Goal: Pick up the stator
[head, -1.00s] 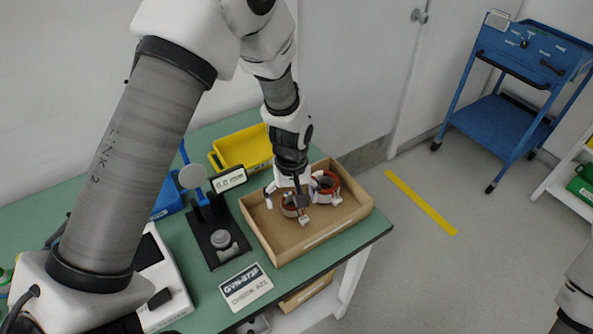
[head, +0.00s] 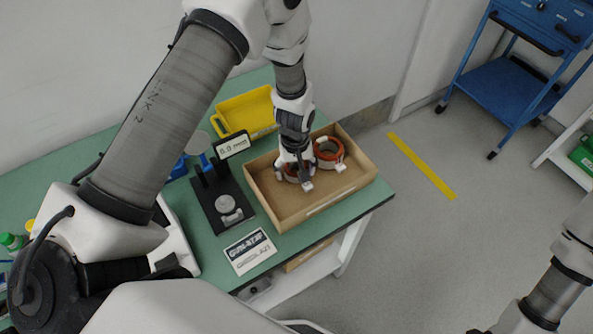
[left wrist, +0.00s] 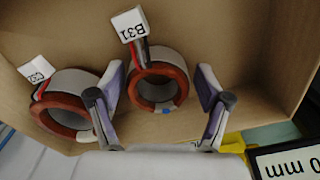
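Two ring-shaped stators with red-brown windings sit in an open cardboard box (head: 284,216) on the green bench. The stator tagged B31 (left wrist: 179,78) is between the two fingers of my left gripper (left wrist: 160,88) in the left wrist view, with a gap visible on each side. In the head view, my left gripper (head: 297,175) is down in the box over the nearer-left stator and hides much of it. The other stator (head: 329,152) is right beside it; in the left wrist view it (left wrist: 62,117) lies left of one finger. My right gripper is out of frame.
A dark test stand with a small display (head: 232,147) stands left of the box. A yellow bin (head: 247,113) is behind it, and a printed sign (head: 250,250) lies in front. A blue cart (head: 510,85) stands across the floor.

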